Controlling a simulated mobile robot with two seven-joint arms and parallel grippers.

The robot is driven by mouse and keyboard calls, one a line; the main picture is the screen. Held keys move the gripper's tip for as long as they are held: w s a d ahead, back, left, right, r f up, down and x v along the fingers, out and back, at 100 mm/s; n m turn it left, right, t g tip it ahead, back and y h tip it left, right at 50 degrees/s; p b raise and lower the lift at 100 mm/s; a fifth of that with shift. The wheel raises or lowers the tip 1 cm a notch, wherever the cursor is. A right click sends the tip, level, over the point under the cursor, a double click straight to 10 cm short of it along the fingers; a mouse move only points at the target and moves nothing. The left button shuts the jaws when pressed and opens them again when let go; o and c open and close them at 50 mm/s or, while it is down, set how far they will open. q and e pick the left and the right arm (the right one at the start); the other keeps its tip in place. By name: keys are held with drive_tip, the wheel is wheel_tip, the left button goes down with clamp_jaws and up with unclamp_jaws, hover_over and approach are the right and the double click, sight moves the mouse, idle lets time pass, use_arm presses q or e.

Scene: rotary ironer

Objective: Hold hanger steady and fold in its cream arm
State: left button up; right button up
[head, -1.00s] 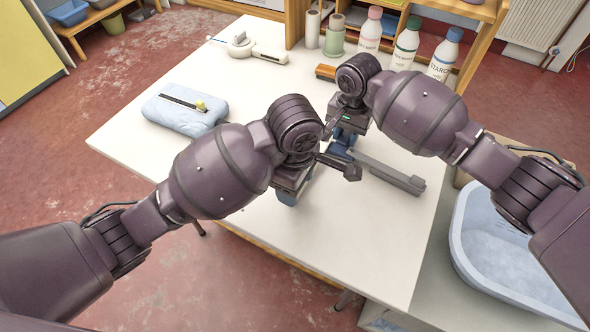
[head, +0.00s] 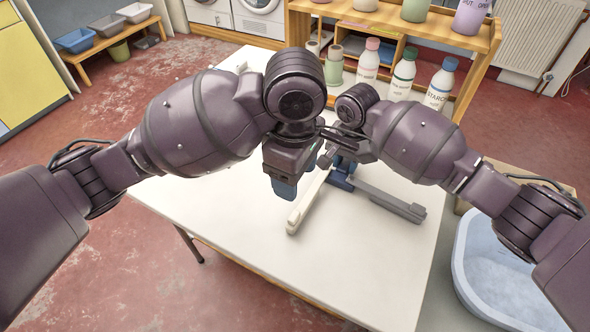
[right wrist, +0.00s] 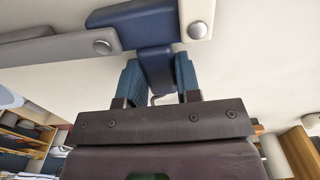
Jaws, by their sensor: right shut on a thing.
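The hanger has a blue hub (head: 341,175), a grey arm (head: 392,201) running to the lower right, and a cream arm (head: 306,208) running to the lower left. My right gripper (right wrist: 158,85) is shut on the hanger's blue stem (right wrist: 156,66) in the right wrist view, where the cream arm (right wrist: 196,20) and grey arm (right wrist: 45,48) also show, with round pins. My left gripper (head: 284,188) is just left of the cream arm in the head view, its blue fingertips pointing down. The gap between its fingers and any contact with the arm cannot be made out.
The white table (head: 340,270) is clear in front of the hanger. A light blue basin (head: 510,265) is on the right, below the table.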

idle(0.3)
drive_tip(key=o, duration=1.1)
drive_tip(key=shift+r, duration=0.1)
